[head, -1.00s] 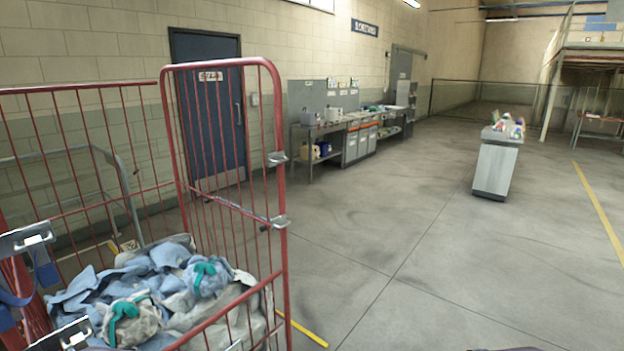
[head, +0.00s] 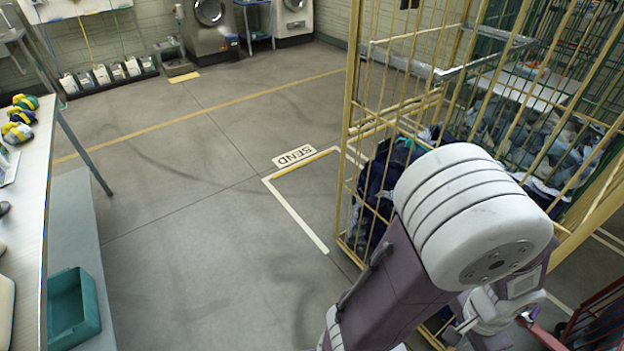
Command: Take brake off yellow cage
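The yellow cage (head: 353,120) stands at the right in the head view, close to me. It is a tall frame of yellow bars with dark blue bundles (head: 378,185) low inside it. My arm, seemingly the right one, crosses in front of its lower part with a large white joint. The white wrist end of that arm (head: 490,305) shows low at the right, near the cage's base. Its fingertips cannot be made out clearly. The cage's wheels and brake are hidden behind my arm or too small to tell. My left gripper is not in view.
A floor marking reading SEND (head: 295,156) lies left of the cage. A green cage (head: 590,60) with grey cloth stands behind at right. A table (head: 28,200) and teal bin (head: 72,308) are at left. Red bars show at lower right. The middle floor is clear.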

